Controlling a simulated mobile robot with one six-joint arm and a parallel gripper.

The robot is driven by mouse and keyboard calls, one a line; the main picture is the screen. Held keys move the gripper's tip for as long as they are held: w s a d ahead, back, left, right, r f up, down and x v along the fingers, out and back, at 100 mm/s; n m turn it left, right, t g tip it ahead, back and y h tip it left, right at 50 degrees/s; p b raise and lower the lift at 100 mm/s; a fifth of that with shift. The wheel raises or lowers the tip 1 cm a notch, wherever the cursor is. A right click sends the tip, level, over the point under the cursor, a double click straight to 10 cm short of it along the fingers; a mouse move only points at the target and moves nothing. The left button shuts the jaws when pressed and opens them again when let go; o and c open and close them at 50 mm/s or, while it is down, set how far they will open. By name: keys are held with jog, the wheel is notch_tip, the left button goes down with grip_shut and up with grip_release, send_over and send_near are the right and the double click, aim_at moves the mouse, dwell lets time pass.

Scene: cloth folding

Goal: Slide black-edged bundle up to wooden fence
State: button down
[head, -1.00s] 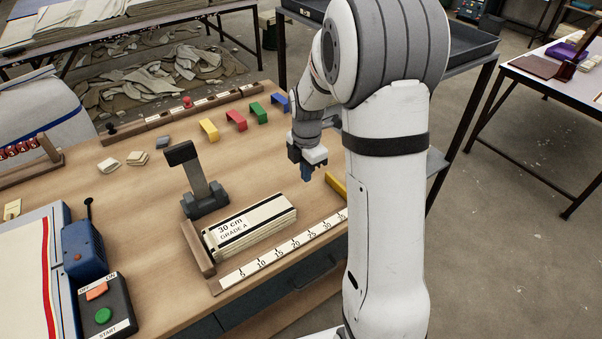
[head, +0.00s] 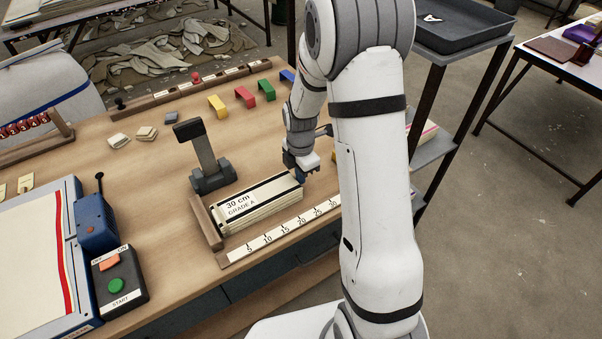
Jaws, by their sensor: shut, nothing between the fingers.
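The black-edged bundle (head: 262,206) is a flat cream stack labelled "30 cm GRADE A" with black stripes along its top. It lies on the wooden bench behind the ruler strip. The wooden fence (head: 206,224) is a short brown bar at the ruler's left end. The bundle's left end is right by the fence; I cannot tell whether they touch. My gripper (head: 300,177) is shut and empty, pointing down at the bundle's right end.
A ruler strip (head: 283,231) runs along the bench's front edge. A dark stapler-like press (head: 209,166) stands behind the bundle. A start switch box (head: 118,283) is at the left. My arm hides the bench's right end.

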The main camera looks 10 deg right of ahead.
jog(key=shift+a, duration=0.1)
jog(key=shift+s+a+f+b, duration=0.1)
jog(key=shift+s+a+b, duration=0.2)
jog(key=shift+a, duration=0.4)
jog(key=d, duration=0.1)
jog(key=w+d, duration=0.1)
jog(key=d, duration=0.2)
jog(key=shift+w+d+r, duration=0.15)
jog(key=shift+w+r, duration=0.2)
jog(key=shift+r, duration=0.05)
notch_tip(320, 180, up, 8)
jog(key=s+a+r+m+t, duration=0.1)
jog(key=s+r+m, duration=0.4)
jog(key=s+m, duration=0.5)
jog(key=s+a+r+m+t, duration=0.1)
jog(key=s+r+m, duration=0.5)
jog(key=s+m, duration=0.5)
jog(key=shift+s+m+t+b, duration=0.3)
jog(key=shift+m+b, duration=0.05)
jog(key=shift+m, duration=0.05)
